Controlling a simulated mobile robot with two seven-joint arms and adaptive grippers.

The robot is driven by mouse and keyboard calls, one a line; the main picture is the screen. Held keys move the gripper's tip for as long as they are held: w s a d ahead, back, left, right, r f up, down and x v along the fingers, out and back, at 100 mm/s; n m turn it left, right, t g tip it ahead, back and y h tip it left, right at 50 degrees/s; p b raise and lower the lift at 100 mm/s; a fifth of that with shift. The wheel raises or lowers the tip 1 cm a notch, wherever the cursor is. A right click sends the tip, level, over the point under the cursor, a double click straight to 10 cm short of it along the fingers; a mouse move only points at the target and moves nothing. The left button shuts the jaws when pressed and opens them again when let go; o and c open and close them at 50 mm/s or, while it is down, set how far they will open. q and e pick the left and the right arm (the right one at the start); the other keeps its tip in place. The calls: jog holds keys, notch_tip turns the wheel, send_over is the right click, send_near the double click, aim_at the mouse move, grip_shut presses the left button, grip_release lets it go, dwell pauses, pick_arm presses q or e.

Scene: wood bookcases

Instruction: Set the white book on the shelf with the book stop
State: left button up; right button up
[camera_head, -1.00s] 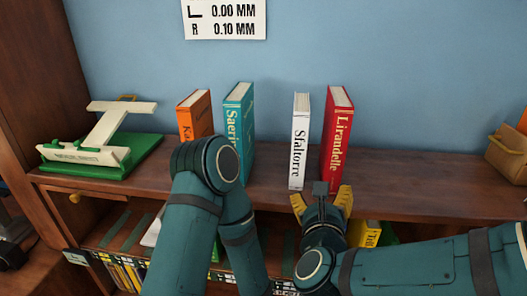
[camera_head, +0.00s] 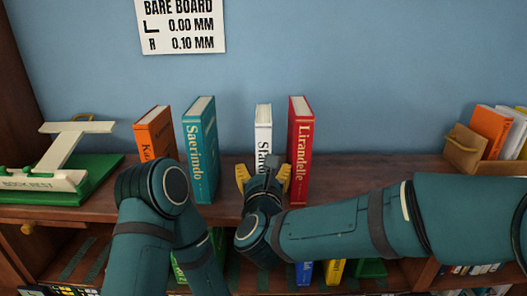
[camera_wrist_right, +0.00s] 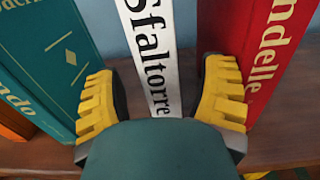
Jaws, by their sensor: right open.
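The white book (camera_head: 263,125), lettered Sfaltorre, stands upright on the bookcase's top board, between a teal book (camera_head: 200,145) and a red book (camera_head: 300,150). My right gripper (camera_head: 263,176) is open in front of its spine. In the right wrist view, the white book (camera_wrist_right: 150,55) shows between the two yellow fingers of the gripper (camera_wrist_right: 160,100), with gaps on both sides. The right finger is close to the red book (camera_wrist_right: 250,50). My left arm bends down in front of the lower shelf, and its gripper is out of sight. I cannot clearly make out a book stop.
An orange book (camera_head: 155,133) stands left of the teal one. A green and white book rest (camera_head: 65,165) is at the far left. A wooden box (camera_head: 465,150) with books is at the right. The lower shelf holds blue and yellow books (camera_head: 335,270), partly hidden by my arms.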

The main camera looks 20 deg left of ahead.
jog(key=x, duration=0.4)
jog(key=shift+w+a+f+p, duration=0.1)
jog(key=shift+w+f+p, duration=0.2)
jog(key=shift+w, duration=0.05)
grip_shut()
jog(key=shift+r, duration=0.1)
